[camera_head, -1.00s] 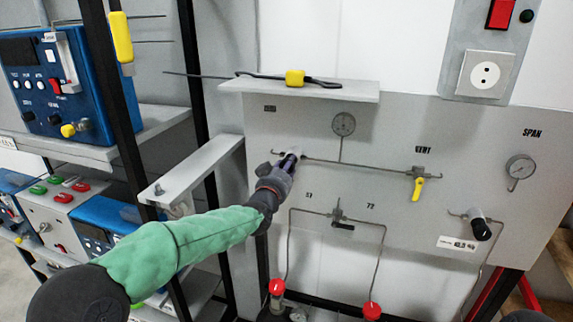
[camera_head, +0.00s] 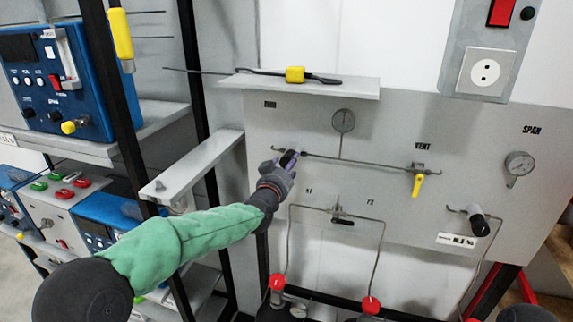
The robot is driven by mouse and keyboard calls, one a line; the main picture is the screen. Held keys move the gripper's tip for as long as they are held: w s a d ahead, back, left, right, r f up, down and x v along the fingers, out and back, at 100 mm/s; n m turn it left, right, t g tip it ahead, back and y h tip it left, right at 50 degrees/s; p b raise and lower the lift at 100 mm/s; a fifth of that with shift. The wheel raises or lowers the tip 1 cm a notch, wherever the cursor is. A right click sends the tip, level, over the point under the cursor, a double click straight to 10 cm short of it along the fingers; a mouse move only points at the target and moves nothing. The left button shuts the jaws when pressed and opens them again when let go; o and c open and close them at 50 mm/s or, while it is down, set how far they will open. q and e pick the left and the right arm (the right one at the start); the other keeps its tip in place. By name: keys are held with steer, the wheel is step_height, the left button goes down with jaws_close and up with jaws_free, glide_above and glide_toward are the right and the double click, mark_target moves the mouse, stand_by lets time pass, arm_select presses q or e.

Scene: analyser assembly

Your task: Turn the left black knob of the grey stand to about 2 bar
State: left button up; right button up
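The grey stand (camera_head: 400,120) is an upright panel with thin pipes. My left gripper (camera_head: 288,160) is at the left end of the upper pipe, where the left black knob (camera_head: 290,157) sits. The knob is mostly hidden by the fingers, which seem to be around it; whether they press on it is hard to tell. A round gauge (camera_head: 343,121) sits above the pipe to the right of the knob; its reading is too small to tell. A dark rounded part of my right arm shows at the bottom right edge, but its gripper is out of view.
A grey bracket arm (camera_head: 192,167) juts out left of the panel. A yellow valve handle (camera_head: 417,185), a second black knob (camera_head: 479,226) and a second gauge (camera_head: 520,164) are further right. A shelf (camera_head: 350,88) tops the panel. Red-capped bottles (camera_head: 277,282) stand below.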

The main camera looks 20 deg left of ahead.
arm_select(q)
steer(key=shift+r, duration=0.3)
steer(key=shift+s, duration=0.15)
steer(key=shift+s+a, duration=0.1)
steer(key=shift+s, duration=0.15)
steer(key=s, duration=1.1)
steer(key=shift+a, duration=0.15)
steer(key=shift+s, duration=0.1)
